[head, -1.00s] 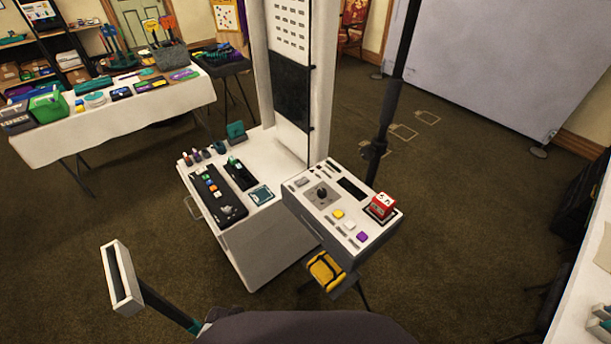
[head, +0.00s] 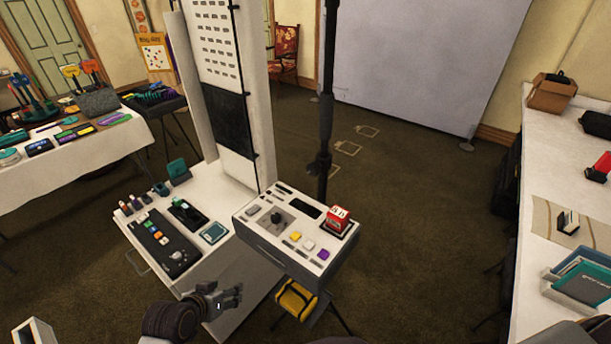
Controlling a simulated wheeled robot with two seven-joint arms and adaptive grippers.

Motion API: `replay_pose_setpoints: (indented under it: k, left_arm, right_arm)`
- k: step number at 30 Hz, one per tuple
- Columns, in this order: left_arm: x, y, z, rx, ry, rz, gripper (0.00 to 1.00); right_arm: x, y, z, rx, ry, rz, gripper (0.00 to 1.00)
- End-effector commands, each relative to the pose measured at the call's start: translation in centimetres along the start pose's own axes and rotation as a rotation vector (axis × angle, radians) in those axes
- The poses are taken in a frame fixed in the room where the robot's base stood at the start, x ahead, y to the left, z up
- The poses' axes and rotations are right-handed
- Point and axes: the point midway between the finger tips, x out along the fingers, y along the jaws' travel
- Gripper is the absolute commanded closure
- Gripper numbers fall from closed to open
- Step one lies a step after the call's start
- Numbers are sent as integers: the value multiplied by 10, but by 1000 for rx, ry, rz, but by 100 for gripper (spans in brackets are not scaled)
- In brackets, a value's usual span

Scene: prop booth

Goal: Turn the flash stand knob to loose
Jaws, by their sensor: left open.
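The flash stand is a black upright pole (head: 326,95) rising behind the grey console. A dark clamp with a small knob (head: 316,166) sits on the pole just above the console; its setting is too small to read. The pole's lower part is hidden behind the console. My left gripper (head: 236,297) is open and empty, low in front of the white cabinet, left of and below the console. It is well apart from the knob. My right gripper is not in view.
The console (head: 262,240) carries a dial, coloured buttons and a red block (head: 338,220). A yellow bag (head: 297,299) hangs under the console. A white table (head: 535,200) stands right, with open carpet between.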

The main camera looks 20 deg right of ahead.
Motion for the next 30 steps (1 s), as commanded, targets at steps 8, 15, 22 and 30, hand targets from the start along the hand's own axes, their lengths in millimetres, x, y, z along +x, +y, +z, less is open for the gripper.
replay_pose_setpoints:
  k: [8,15,22,30]
  left_arm:
    - [-19,54,-92,81,247,150,42]
    - [-34,94,-149,126,424,271,42]
    - [-50,125,-192,150,570,374,42]
    - [-68,152,-235,153,726,485,42]
  right_arm:
    - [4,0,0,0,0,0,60]
    - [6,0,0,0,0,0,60]
    - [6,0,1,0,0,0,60]
    - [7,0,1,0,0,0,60]
